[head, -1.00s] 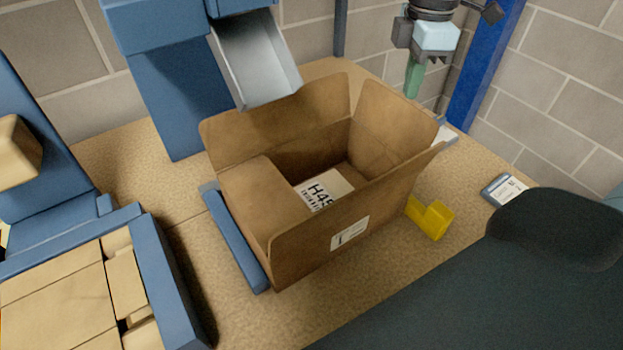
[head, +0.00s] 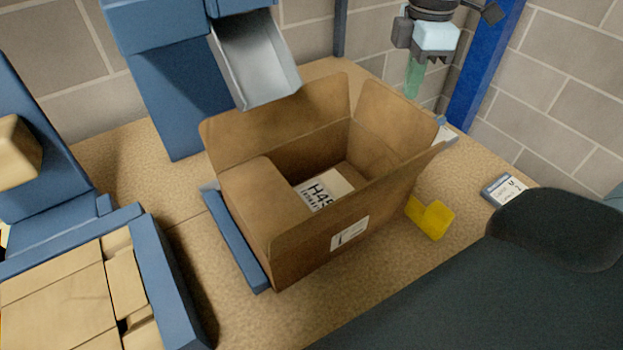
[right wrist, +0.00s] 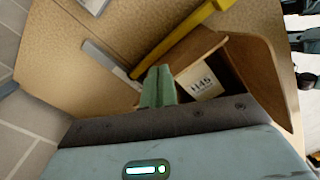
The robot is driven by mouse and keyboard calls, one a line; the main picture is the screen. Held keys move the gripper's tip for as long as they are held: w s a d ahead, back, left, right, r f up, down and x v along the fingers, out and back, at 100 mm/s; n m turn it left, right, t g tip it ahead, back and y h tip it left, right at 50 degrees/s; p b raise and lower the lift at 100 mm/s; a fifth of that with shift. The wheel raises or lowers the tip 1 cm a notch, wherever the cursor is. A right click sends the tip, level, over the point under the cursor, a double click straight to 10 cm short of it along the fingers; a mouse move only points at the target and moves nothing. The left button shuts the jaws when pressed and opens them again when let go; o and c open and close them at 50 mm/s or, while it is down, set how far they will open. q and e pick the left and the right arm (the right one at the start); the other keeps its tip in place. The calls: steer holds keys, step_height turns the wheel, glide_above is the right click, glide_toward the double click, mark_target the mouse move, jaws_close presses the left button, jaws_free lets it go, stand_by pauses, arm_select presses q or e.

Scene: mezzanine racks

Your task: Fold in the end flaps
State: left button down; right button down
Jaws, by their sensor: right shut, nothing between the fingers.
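An open brown cardboard box (head: 310,252) stands on the bench in the head view. Its left end flap (head: 252,192) is bent inward over part of the opening. Its right end flap (head: 396,117) stands up, apart from my gripper. The long back flap (head: 275,128) and the front flap also stand up. A white item marked H45 (head: 327,190) lies inside; it also shows in the right wrist view (right wrist: 200,83). My right gripper (head: 413,78) is shut and empty, behind and right of the box; its green fingers show in the right wrist view (right wrist: 158,88). My left gripper is not in view.
A grey metal chute (head: 255,65) hangs behind the box. A blue bar (head: 236,240) lies along its left side and a yellow block (head: 432,220) on its right. A blue tray of cardboard (head: 60,290) is at left. A small labelled device (head: 503,190) lies at right.

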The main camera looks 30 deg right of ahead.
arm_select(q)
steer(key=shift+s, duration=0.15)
arm_select(e)
steer(key=shift+f, duration=0.1)
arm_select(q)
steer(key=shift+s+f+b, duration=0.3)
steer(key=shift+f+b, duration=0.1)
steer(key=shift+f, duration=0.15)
arm_select(e)
step_height(320, 180, down, 3)
steer(key=shift+f, duration=0.1)
stand_by(0.3)
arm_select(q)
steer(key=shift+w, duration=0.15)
